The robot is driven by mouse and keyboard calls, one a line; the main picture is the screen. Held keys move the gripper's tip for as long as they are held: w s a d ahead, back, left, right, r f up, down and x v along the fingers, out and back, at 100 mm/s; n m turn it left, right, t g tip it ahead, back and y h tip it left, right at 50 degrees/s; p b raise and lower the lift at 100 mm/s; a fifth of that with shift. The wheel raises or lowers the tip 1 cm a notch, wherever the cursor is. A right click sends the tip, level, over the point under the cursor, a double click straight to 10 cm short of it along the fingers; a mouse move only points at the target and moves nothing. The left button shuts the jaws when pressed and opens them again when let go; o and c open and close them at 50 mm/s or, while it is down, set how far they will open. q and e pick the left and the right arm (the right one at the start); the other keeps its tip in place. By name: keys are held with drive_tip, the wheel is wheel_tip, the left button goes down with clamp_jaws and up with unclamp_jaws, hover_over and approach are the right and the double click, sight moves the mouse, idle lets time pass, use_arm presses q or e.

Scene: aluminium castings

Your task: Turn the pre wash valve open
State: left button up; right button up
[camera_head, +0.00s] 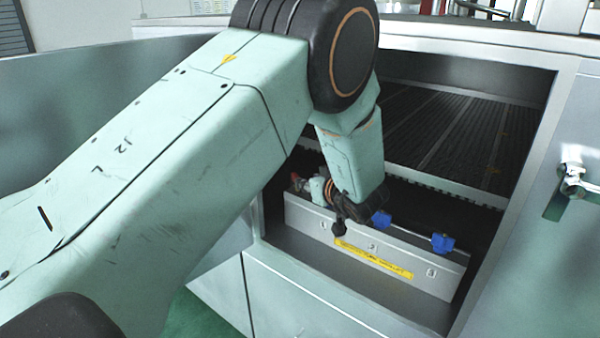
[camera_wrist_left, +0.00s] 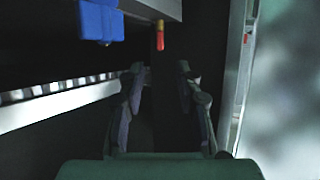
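A grey valve panel (camera_head: 400,263) with a yellow label strip stands inside the machine opening. Two blue valve handles (camera_head: 442,242) (camera_head: 381,219) sit along its top edge. A small red part (camera_head: 296,180) shows at its left end, beside my arm. I cannot tell which handle is the pre wash valve. My left gripper (camera_head: 345,212) is at the panel's left part, its fingertips largely hidden by my arm. In the left wrist view my left gripper (camera_wrist_left: 158,82) is open and empty. A red-tipped part (camera_wrist_left: 160,34) is ahead of the fingers, apart from them; a blue handle (camera_wrist_left: 101,20) is upper left.
The opening's metal frame (camera_head: 510,215) borders the right side. A dark slatted conveyor (camera_head: 450,135) lies behind the panel. A steel door with a latch (camera_head: 578,180) is at the right. In the left wrist view a metal edge (camera_wrist_left: 235,75) runs close on the right.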

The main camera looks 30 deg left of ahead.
use_arm(q)
drive_tip(key=x, duration=0.7)
drive_tip(key=shift+f, duration=0.1)
drive_tip(key=shift+w+a+f, duration=0.1)
drive_tip(key=shift+w+a, duration=0.1)
clamp_jaws()
